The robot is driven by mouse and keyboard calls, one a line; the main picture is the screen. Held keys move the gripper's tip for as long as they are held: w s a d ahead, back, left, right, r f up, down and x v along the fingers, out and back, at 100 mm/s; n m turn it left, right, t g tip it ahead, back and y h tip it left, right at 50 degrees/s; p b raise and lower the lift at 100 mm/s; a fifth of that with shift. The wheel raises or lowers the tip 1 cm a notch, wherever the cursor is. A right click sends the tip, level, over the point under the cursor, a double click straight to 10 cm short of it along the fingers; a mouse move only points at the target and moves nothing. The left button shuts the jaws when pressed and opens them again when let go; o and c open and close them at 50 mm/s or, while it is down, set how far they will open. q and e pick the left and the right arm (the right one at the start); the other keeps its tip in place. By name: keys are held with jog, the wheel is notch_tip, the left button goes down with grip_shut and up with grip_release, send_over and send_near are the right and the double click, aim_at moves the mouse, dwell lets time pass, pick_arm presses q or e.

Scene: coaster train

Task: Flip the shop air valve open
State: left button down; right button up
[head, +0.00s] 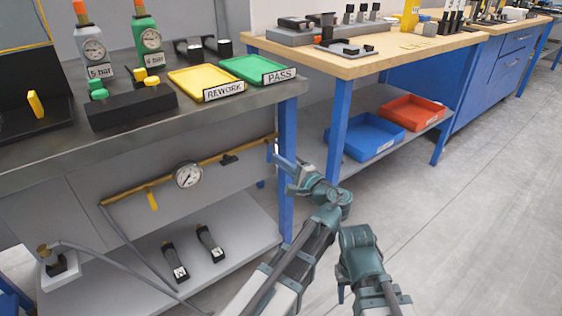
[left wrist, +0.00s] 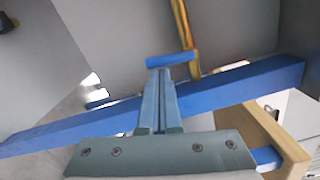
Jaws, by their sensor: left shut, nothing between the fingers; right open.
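A brass air pipe (head: 215,160) runs along the side of the left bench below its top, with a round gauge (head: 187,175) on it. A blue valve lever (left wrist: 172,60) sits at the end of the brass pipe in the left wrist view. My left gripper (left wrist: 158,75) is shut and empty, its tips right at the lever; I cannot tell if they touch it. In the head view my left gripper (head: 279,160) is beside the bench leg, at the pipe's right end. My right gripper (head: 342,288) is open, low and mostly hidden by its own wrist, away from the bench.
A blue bench leg (head: 287,130) stands close to my left gripper. The lower shelf (head: 215,265) holds two dark blocks. Yellow (head: 190,80) and green (head: 238,66) trays lie above. Floor at right is clear.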

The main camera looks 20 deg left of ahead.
pick_arm(q)
jog(key=s+a+r+m+t+p, duration=0.1)
jog(key=s+a+r+m+p, duration=0.1)
jog(key=m, duration=1.2)
jog(key=shift+s+a+r+m, duration=0.35)
jog(key=shift+s+a, duration=0.35)
jog(key=shift+s, duration=0.45)
pick_arm(e)
jog(key=shift+s+a+r, duration=0.25)
jog(key=shift+s+r, duration=0.05)
jog(key=shift+r, duration=0.15)
jog(key=shift+s+a+r, duration=0.25)
jog(key=shift+s+r, duration=0.05)
jog(key=shift+r, duration=0.25)
pick_arm(q)
jog(key=shift+s, duration=0.15)
